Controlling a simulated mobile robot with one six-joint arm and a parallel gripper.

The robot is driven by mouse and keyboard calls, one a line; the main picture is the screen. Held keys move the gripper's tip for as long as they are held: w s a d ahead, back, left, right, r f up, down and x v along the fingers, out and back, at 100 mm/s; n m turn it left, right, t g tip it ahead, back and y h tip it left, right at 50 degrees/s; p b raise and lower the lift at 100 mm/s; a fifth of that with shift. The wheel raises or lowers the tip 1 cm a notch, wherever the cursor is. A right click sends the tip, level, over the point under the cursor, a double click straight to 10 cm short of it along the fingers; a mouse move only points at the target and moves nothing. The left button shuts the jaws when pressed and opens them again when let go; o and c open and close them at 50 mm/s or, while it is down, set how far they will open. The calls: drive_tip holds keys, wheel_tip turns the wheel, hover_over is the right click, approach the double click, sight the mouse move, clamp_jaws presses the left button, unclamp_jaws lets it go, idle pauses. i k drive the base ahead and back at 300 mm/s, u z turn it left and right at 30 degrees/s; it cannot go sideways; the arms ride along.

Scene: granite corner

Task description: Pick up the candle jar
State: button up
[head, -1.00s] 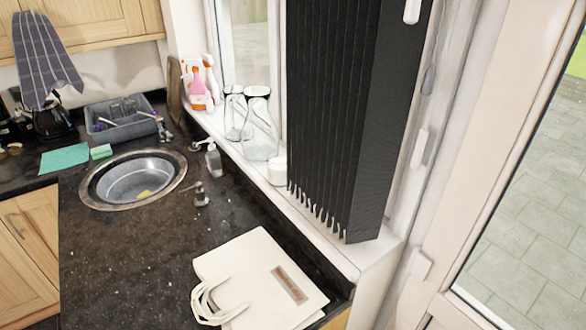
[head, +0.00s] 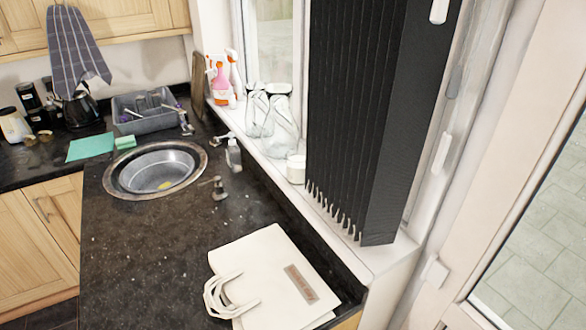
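A small white cylindrical jar (head: 296,169), which looks like the candle jar, stands upright on the white windowsill (head: 345,230). It sits just left of the black vertical blind and in front of two glass jars. The blind's edge is close beside it on the right. My gripper is not in view.
Two clear glass jars (head: 281,130) and spray bottles (head: 222,82) stand further back on the sill. The black blind (head: 350,110) hangs to the right.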

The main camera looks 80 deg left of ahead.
sight(295, 157)
drive_tip(key=u, duration=4.85)
drive_tip(key=i, duration=0.4)
